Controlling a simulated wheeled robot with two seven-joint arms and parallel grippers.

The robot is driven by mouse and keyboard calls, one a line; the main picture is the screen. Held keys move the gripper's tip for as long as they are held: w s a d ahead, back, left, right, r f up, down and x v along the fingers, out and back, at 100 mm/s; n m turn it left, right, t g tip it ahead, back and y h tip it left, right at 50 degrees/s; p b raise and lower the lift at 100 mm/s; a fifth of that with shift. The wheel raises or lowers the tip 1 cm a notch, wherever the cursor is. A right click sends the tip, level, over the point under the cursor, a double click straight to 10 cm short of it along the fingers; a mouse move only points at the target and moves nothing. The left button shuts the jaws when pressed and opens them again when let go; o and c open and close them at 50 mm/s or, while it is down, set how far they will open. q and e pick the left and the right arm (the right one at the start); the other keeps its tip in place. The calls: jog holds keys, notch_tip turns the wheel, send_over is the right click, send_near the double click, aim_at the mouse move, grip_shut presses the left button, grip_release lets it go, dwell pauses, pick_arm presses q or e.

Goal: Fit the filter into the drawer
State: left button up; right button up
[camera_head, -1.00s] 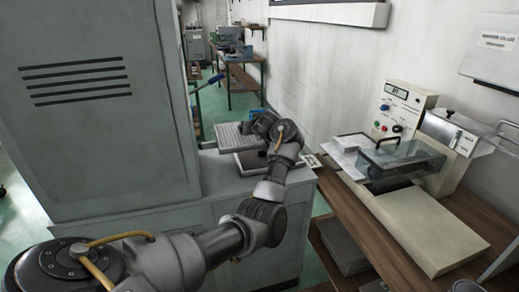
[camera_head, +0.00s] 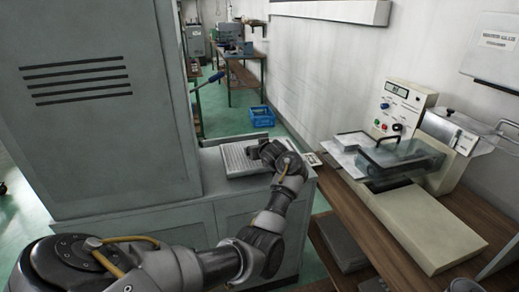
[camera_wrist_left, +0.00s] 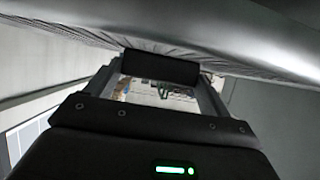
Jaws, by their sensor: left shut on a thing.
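The filter, a light grey perforated panel (camera_head: 238,158), is low over the top of the grey cabinet. It looks nearly flat, and a dark edge shows under it. In the left wrist view its ribbed grey face (camera_wrist_left: 60,28) runs across the top. My left gripper (camera_head: 262,150) is shut on the filter at its right side, and the gripper and wrist hide that end. In the left wrist view the dark gripper (camera_wrist_left: 160,66) meets the panel. The drawer is mostly hidden beneath the panel; I cannot tell whether the panel is seated in it. My right gripper is out of view.
A tall grey cabinet (camera_head: 95,110) stands left of the panel. A wooden bench (camera_head: 460,215) at right holds a cream machine (camera_head: 415,225) with a clear-lidded box. A blue crate (camera_head: 262,117) is on the floor behind. The white wall runs close on the right.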

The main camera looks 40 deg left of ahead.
pick_arm(q)
jog(key=shift+f, duration=0.45)
jog(key=o, duration=1)
jog(key=shift+o, duration=0.2)
jog(key=shift+r, duration=0.3)
jog(key=p+v, duration=0.1)
jog(key=v, duration=1.1)
jog(key=shift+r, duration=0.15)
